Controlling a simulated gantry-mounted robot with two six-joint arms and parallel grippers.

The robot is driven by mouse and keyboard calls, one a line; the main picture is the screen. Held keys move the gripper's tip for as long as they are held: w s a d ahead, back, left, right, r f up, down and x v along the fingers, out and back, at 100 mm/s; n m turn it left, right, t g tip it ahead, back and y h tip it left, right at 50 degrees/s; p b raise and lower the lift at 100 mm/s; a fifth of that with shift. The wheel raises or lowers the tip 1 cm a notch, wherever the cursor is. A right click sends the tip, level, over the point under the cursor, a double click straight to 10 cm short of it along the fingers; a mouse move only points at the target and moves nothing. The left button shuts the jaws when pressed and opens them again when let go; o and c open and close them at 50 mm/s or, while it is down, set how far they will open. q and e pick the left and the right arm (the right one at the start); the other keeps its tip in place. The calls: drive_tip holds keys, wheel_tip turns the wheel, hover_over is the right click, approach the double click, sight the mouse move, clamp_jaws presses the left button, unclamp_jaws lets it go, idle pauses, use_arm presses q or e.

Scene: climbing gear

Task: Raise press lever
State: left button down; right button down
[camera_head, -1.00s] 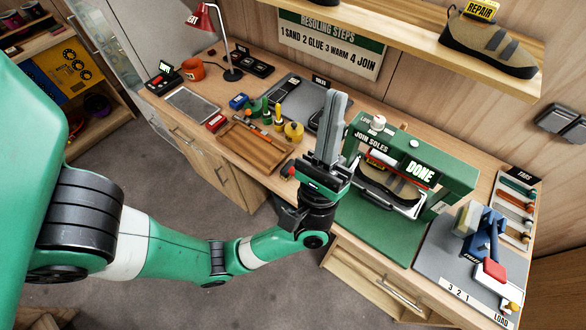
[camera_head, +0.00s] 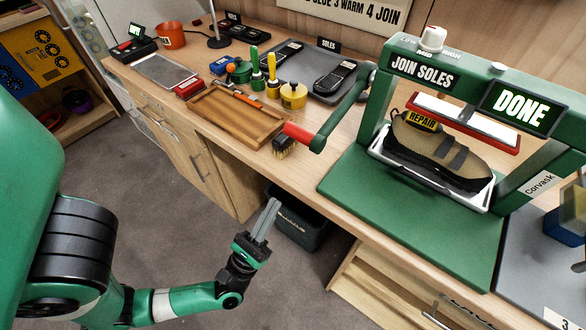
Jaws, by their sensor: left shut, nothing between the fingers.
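The green press (camera_head: 415,75) stands on the bench at the right, its screen (camera_head: 523,106) reading "DONE". Its lever (camera_head: 345,110) slants down to the left from the frame's side and ends in a red grip (camera_head: 298,134). The red-edged press plate (camera_head: 465,122) hangs above a tan and dark shoe (camera_head: 440,150) with a "REPAIR" tag; a gap shows between them. The shoe sits on a white tray (camera_head: 490,198). My left gripper (camera_head: 268,218) is shut and empty, in front of the bench and well below the lever grip. My right gripper is out of view.
Yellow and green pots stand behind. A dark bin (camera_head: 297,222) is on the floor behind my left gripper. The green mat (camera_head: 400,215) is clear in front.

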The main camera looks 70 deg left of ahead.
use_arm(q)
drive_tip(key=shift+r, duration=0.15)
drive_tip(key=x, duration=1)
drive_tip(key=shift+w+a+r+p, duration=0.15)
drive_tip(key=shift+r+p, duration=0.1)
drive_tip(key=shift+p, duration=0.15)
drive_tip(key=shift+r+p, duration=0.5)
drive_tip(key=shift+r, duration=1.2)
